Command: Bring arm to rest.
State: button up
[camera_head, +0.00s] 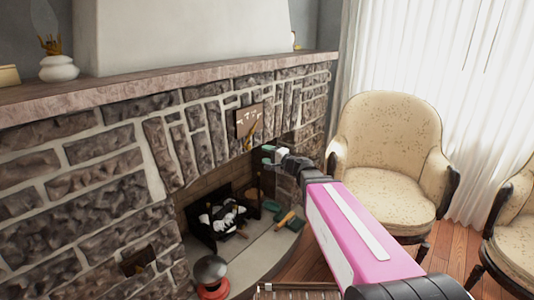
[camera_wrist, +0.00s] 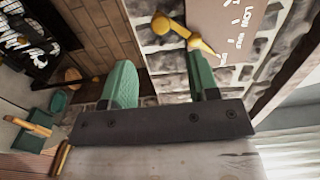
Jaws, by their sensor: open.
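My arm, with a pink link, reaches from the lower right toward the stone fireplace in the head view. My gripper (camera_head: 268,154) is in front of the fireplace opening's upper right side. In the wrist view, the two green fingers of my gripper (camera_wrist: 160,62) stand apart with nothing between them. Beyond them is the stone wall with a brown plaque (camera_wrist: 232,25) bearing white lettering. A yellow, hook-like object (camera_wrist: 203,45) is at the plaque's edge. The plaque also shows in the head view (camera_head: 249,121), just above my gripper.
A cream armchair (camera_head: 389,150) stands right of my arm, with another (camera_head: 520,235) at the right edge. The firebox holds a black grate (camera_head: 205,222). A green-and-yellow object (camera_head: 289,219) and a red-and-black object (camera_head: 211,275) are near the hearth. The mantel (camera_head: 120,85) runs above.

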jog(key=s+d+f+n+g+h, duration=0.3)
jog(key=s+f+g, duration=0.15)
jog(key=f, duration=0.35)
jog(key=s+d+f+n+g+h, duration=0.3)
jog(key=s+d+f, duration=0.15)
jog(key=f, duration=0.25)
jog(key=s+d+f+n+g+h, duration=0.1)
jog(key=s+d+f+h, duration=0.3)
jog(key=d, duration=0.3)
jog(key=s+d+f+g+h, duration=0.2)
jog(key=s+d+f+h, duration=0.2)
jog(key=d, duration=0.3)
jog(key=shift+s+f+n, duration=0.25)
jog(key=shift+s+n, duration=0.15)
jog(key=shift+s, duration=0.5)
